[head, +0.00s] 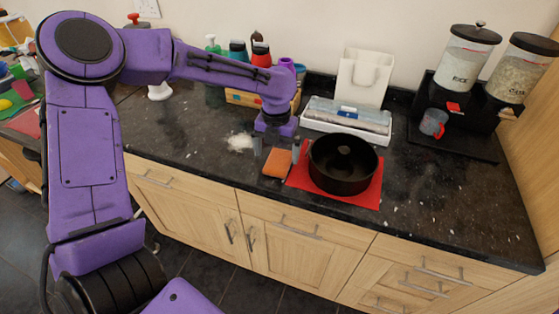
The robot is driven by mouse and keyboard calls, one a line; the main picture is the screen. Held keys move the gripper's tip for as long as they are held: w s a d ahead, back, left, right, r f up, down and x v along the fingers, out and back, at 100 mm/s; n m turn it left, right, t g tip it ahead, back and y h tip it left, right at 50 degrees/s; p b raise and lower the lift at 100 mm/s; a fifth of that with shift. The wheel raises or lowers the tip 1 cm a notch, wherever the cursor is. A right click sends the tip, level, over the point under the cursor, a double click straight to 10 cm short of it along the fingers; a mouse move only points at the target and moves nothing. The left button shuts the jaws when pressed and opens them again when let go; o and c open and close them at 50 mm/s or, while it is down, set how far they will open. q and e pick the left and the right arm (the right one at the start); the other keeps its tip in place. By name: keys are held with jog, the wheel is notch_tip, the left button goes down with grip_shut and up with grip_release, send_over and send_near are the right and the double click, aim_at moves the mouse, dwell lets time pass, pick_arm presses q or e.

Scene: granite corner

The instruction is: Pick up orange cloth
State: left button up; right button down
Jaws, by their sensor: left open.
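The orange cloth (277,163) lies flat on the dark granite counter, near the front edge and just left of a red mat. My left gripper (277,150) points down right above the cloth's back edge, with its fingers apart and nothing seen between them. I cannot tell whether the fingertips touch the cloth. My right gripper is not in view.
A black ring-shaped pan (343,166) stands on the red mat (368,198), close to the cloth's right. Behind are a white tray with a wrapped box (347,118) and a white bag (363,77). Two cereal dispensers (466,65) stand at right. White crumbs (240,142) lie left.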

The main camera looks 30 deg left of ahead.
aim_at(277, 163)
pick_arm(q)
jog(key=f, duration=0.3)
jog(key=shift+w+f, duration=0.2)
jog(key=shift+f, duration=0.15)
jog(key=c, duration=1.1)
jog(key=shift+r, duration=0.1)
notch_tip(277, 163, up, 3)
jog(key=shift+f+b, duration=0.15)
jog(key=shift+b, duration=0.3)
jog(key=s+d+r+p, duration=0.2)
jog(key=s+d+r, duration=0.4)
jog(key=s+r, duration=0.4)
jog(key=shift+s+d+r, duration=0.15)
jog(key=shift+s+d, duration=0.25)
jog(key=shift+s, duration=0.75)
